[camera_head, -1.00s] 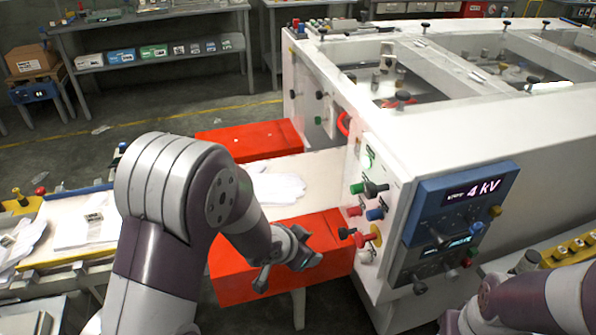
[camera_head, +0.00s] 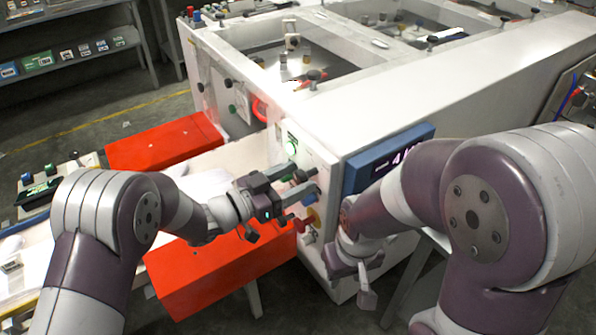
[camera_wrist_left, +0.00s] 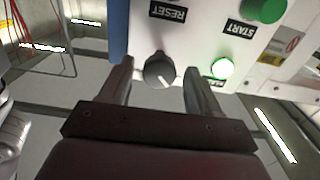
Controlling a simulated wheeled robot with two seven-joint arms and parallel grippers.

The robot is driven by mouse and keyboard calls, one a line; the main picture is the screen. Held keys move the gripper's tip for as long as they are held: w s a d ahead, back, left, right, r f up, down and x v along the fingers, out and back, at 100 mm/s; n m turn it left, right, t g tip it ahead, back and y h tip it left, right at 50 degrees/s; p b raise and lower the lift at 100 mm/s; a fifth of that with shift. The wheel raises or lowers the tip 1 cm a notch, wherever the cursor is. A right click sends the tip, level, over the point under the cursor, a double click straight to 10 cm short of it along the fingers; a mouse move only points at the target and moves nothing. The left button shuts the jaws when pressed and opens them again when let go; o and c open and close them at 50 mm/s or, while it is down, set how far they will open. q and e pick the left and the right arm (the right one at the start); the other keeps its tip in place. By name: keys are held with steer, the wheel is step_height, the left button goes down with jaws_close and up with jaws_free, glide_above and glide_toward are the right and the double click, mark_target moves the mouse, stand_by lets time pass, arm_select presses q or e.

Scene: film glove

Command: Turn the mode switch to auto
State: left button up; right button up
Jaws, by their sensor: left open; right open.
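A dark round knob (camera_wrist_left: 158,71) with a white pointer line sits on the white control panel (camera_wrist_left: 200,25) in the left wrist view. It looks like the mode switch; no AUTO marking is legible. The upside-down word RESET is printed beside it. My left gripper (camera_head: 294,183) is open at the panel. In the left wrist view its fingers (camera_wrist_left: 159,75) stand on either side of the knob, with a gap on each side. In the head view the gripper hides the knob. My right gripper (camera_head: 347,280) is open and empty, low beside the panel's corner.
A lit green lamp (camera_wrist_left: 222,68) and a green START button (camera_wrist_left: 262,10) are close to the left fingers. A blue display box (camera_head: 385,160) sits behind my right arm. Red guards (camera_head: 205,275) flank the white conveyor.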

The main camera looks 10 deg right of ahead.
arm_select(q)
steer(key=shift+x, duration=0.8)
steer(key=shift+c, duration=0.3)
steer(key=c, duration=0.9)
steer(key=shift+c, duration=0.2)
